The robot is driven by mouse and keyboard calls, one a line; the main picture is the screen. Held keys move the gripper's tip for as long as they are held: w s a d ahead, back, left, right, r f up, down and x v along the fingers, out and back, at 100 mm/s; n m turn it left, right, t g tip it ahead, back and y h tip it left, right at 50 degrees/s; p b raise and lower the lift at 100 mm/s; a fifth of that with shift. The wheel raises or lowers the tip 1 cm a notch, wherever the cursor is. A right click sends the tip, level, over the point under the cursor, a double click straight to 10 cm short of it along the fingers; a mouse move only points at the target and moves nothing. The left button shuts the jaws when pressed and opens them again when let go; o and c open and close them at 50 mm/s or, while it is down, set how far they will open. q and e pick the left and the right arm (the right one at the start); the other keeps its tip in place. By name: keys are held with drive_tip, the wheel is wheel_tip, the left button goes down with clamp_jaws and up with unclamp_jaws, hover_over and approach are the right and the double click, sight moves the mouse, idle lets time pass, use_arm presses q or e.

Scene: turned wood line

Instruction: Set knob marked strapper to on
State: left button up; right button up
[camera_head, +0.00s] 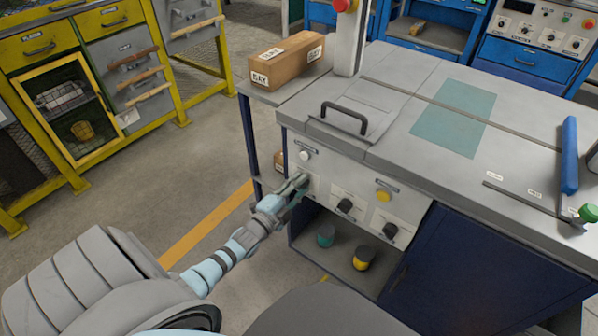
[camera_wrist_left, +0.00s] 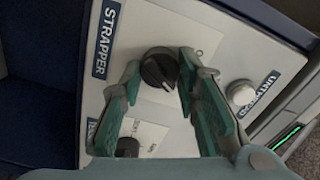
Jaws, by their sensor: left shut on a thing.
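The strapper knob (camera_wrist_left: 158,68) is a round black dial on a white plate on the machine's front panel. Its white pointer line slants to the lower right in the left wrist view. The blue STRAPPER label (camera_wrist_left: 105,42) is left of it there. My left gripper (camera_wrist_left: 162,66) is shut on the knob, one teal-padded finger on each side. In the head view the left gripper (camera_head: 299,181) reaches the panel's left end and largely hides this knob. The on and off marks by it are too small to read. My right gripper is not in view.
A second black knob (camera_head: 345,205) is close by on the panel (camera_head: 324,190), and a third (camera_head: 389,230) is farther right. A white button (camera_head: 305,155) is above the gripper; a yellow button (camera_head: 383,195) is right. A cardboard box (camera_head: 285,62) sits behind. Open shelf space lies below.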

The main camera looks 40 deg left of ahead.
use_arm(q)
drive_tip(key=o, duration=1.2)
drive_tip(key=shift+c, duration=0.2)
drive_tip(key=s, duration=1.2)
drive_tip(key=shift+d, duration=0.15)
